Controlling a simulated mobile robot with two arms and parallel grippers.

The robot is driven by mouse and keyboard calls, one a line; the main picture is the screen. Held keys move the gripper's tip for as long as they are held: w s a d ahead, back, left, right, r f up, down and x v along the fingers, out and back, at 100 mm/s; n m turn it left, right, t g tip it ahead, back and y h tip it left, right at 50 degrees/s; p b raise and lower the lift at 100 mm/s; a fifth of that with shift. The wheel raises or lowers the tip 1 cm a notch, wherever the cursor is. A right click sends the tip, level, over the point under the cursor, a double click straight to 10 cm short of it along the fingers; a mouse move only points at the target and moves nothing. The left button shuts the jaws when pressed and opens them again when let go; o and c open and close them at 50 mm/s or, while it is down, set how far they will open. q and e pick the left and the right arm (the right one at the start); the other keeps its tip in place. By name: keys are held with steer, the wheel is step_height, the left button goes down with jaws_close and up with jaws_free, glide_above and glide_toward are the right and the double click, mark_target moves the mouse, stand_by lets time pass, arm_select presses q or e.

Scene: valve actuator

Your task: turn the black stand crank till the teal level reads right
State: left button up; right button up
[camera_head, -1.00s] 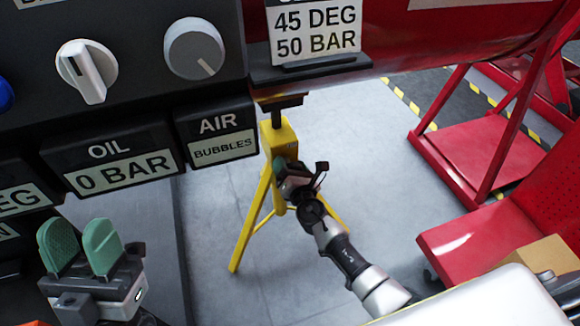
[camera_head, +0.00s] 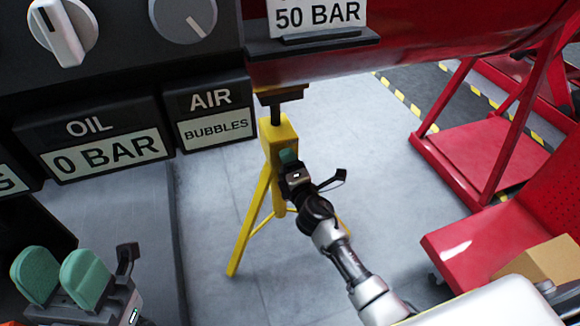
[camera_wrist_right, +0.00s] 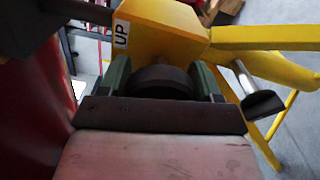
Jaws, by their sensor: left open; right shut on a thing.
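The yellow stand (camera_head: 277,135) is a tripod under the red tank, with a dark post on top. It also shows in the right wrist view (camera_wrist_right: 165,25), with a label "UP". My right gripper (camera_head: 290,160) is at the stand's head. In the right wrist view its green fingers (camera_wrist_right: 162,75) are shut around a round dark part, apparently of the black crank (camera_wrist_right: 163,82). A black piece on a grey rod (camera_wrist_right: 262,104) sticks out at the right. My left gripper (camera_head: 60,277) is open and empty at the lower left. I cannot make out a teal level.
The dark panel has knobs (camera_head: 183,14) and displays reading "OIL 0 BAR" (camera_head: 108,155) and "AIR BUBBLES" (camera_head: 216,127). A sign (camera_head: 318,15) shows "50 BAR". Red frames (camera_head: 480,150) stand at the right. The grey floor around the stand is clear.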

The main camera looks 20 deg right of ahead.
steer(key=shift+m, duration=1.1)
steer(key=o, duration=0.9)
steer(key=shift+s, duration=0.1)
